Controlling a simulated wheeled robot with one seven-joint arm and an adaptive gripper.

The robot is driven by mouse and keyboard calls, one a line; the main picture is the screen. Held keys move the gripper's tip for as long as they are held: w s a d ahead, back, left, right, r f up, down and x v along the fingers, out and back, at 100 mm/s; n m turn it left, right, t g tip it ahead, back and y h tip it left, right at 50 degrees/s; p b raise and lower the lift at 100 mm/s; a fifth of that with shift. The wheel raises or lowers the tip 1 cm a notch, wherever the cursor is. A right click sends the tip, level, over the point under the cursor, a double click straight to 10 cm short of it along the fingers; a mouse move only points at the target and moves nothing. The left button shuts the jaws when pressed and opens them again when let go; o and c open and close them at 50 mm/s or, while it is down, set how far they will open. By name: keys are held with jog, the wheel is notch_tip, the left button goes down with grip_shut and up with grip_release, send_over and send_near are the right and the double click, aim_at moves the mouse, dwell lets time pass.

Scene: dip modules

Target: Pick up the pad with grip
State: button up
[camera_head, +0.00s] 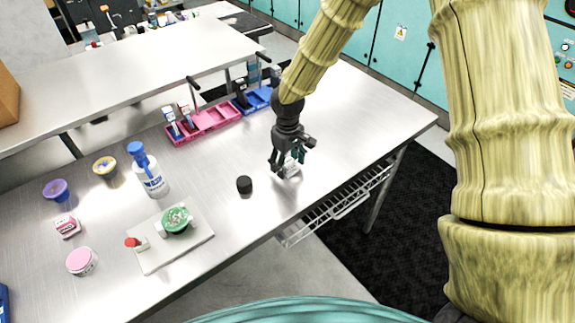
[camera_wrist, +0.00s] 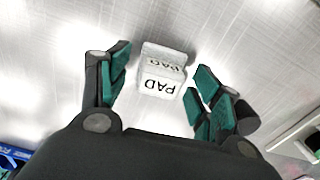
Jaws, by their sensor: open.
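The pad (camera_wrist: 162,84) is a small white block with "PAD" in black letters, resting on the metal table. In the wrist view it lies between and slightly beyond the fingertips of my gripper (camera_wrist: 157,80), apart from both fingers. In the head view my gripper (camera_head: 287,162) is low over the table near its front edge, and the pad (camera_head: 291,171) shows only partly behind the fingers. The fingers are open and hold nothing.
A black round piece (camera_head: 244,184) stands left of my gripper. A white board (camera_head: 160,250) bears a green-topped dish (camera_head: 177,220). Pink trays (camera_head: 205,122) and a blue tray (camera_head: 257,99) lie behind. The table's right part is clear.

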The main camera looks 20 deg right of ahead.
aim_at(288, 164)
jog(key=shift+f, duration=0.1)
jog(key=c, duration=1.1)
jog(key=shift+r+b, duration=0.65)
jog(key=shift+r, duration=0.3)
jog(key=shift+s+a+r+b, duration=0.1)
jog(key=shift+s+r+b, duration=0.3)
jog(key=shift+r+b, duration=0.25)
jog(key=s+a+b, duration=0.1)
jog(key=s, duration=0.4)
jog(key=s+a+r+b, duration=0.1)
jog(key=s, duration=0.3)
jog(key=s+a+b, duration=0.1)
jog(key=s+b, duration=0.1)
jog(key=s, duration=0.3)
jog(key=shift+s+a+r, duration=0.35)
jog(key=shift+r, duration=0.05)
